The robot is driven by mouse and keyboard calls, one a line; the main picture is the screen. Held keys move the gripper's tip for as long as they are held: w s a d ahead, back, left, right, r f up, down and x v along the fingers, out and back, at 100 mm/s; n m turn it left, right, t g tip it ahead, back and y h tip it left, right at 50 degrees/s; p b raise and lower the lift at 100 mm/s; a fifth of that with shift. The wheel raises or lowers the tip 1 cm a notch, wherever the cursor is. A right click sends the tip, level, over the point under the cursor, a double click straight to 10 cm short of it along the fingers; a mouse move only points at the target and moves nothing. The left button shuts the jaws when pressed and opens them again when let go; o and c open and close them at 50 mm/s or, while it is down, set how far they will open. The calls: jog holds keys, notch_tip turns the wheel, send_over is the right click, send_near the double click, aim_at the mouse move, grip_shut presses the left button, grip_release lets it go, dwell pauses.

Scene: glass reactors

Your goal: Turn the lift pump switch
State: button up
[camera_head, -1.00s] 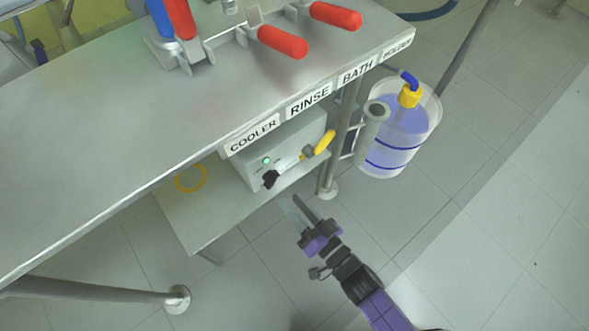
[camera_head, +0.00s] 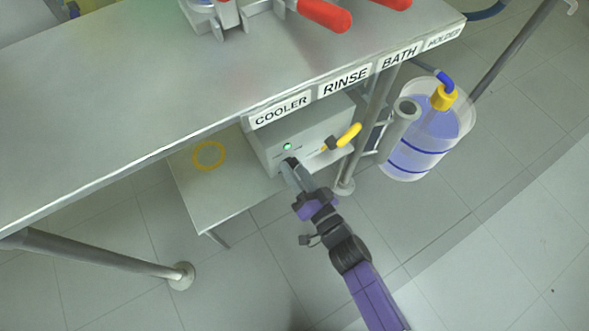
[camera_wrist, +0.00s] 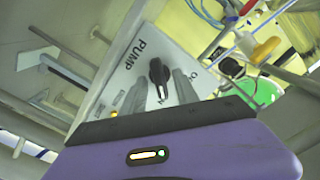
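The pump box (camera_head: 313,129) is a grey-white box on the lower shelf under the bench, with a lit green lamp (camera_head: 288,146) on its front. The wrist view shows its panel (camera_wrist: 138,68) marked PUMP, with the black switch knob (camera_wrist: 158,72) on it. My gripper (camera_head: 288,166) is at the front of the box, below the lamp, and hides most of the knob in the head view. In the wrist view my gripper's fingers (camera_wrist: 160,88) are spread, one on each side of the knob. I see no clear contact with the knob.
The bench top (camera_head: 150,95) with its label strip overhangs the box. A yellow-handled valve (camera_head: 345,136) sticks out right of my gripper, near a bench leg (camera_head: 371,118). A yellow ring (camera_head: 209,142) lies on the shelf.

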jog(key=shift+c, duration=0.3)
grip_shut()
jog(key=shift+n, duration=0.3)
jog(key=n+p, duration=0.1)
jog(key=n, duration=0.3)
jog(key=shift+s+r+n, duration=0.1)
jog(key=shift+n, duration=0.2)
jog(key=n, duration=0.6)
jog(key=shift+s+a, duration=0.1)
jog(key=shift+a, duration=0.05)
jog(key=shift+n, duration=0.3)
jog(key=shift+o, duration=0.3)
grip_release()
